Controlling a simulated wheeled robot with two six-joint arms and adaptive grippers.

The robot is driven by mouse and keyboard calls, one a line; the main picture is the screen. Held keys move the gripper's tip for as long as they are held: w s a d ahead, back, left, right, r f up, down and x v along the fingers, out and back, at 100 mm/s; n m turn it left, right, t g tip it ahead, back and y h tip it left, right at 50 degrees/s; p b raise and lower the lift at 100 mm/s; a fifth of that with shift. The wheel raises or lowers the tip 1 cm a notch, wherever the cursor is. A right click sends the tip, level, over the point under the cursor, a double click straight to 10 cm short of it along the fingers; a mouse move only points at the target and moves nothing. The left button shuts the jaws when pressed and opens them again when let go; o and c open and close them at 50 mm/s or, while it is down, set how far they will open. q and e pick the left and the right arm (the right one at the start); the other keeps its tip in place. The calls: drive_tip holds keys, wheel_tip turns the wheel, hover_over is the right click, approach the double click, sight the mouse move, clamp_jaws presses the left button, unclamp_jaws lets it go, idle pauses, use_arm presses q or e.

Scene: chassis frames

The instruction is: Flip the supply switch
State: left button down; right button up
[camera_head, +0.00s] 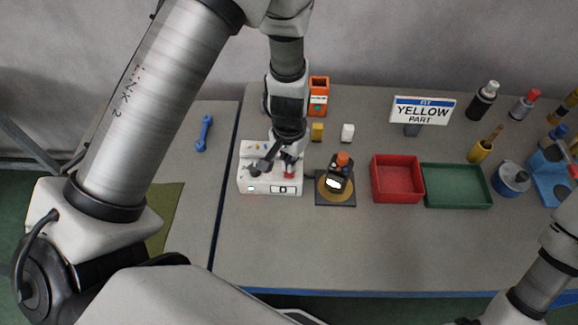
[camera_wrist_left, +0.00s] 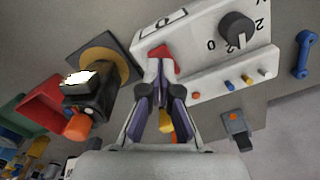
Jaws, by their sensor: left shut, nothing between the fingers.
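The white supply box (camera_head: 256,187) stands on the table left of centre in the head view. In the left wrist view its face (camera_wrist_left: 198,45) carries a black dial (camera_wrist_left: 237,30), a small framed marking and several coloured plugs. The red switch (camera_head: 289,173) is on the box's right part and also shows in the left wrist view (camera_wrist_left: 163,55), partly hidden by my fingertips. My left gripper (camera_head: 272,156) is shut and empty, over the box; in the wrist view its fingertips (camera_wrist_left: 157,68) overlap the red switch. I cannot tell whether they touch it. My right gripper is out of view.
A black device with an orange top (camera_head: 338,172) stands right of the box. Red (camera_head: 398,197) and green (camera_head: 457,203) trays lie farther right. An orange holder (camera_head: 318,100), yellow block (camera_head: 317,131) and white block (camera_head: 347,132) are behind. A blue wrench (camera_head: 204,134) lies left.

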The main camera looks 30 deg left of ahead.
use_arm(q)
drive_tip(key=shift+s, duration=0.1)
idle(0.3)
drive_tip(key=shift+f, duration=0.1)
drive_tip(key=shift+f+b, duration=1.05)
drive_tip(key=shift+b, duration=0.05)
idle(0.6)
wheel_tip(320, 180, up, 7)
drive_tip(key=p, duration=0.6)
idle(0.5)
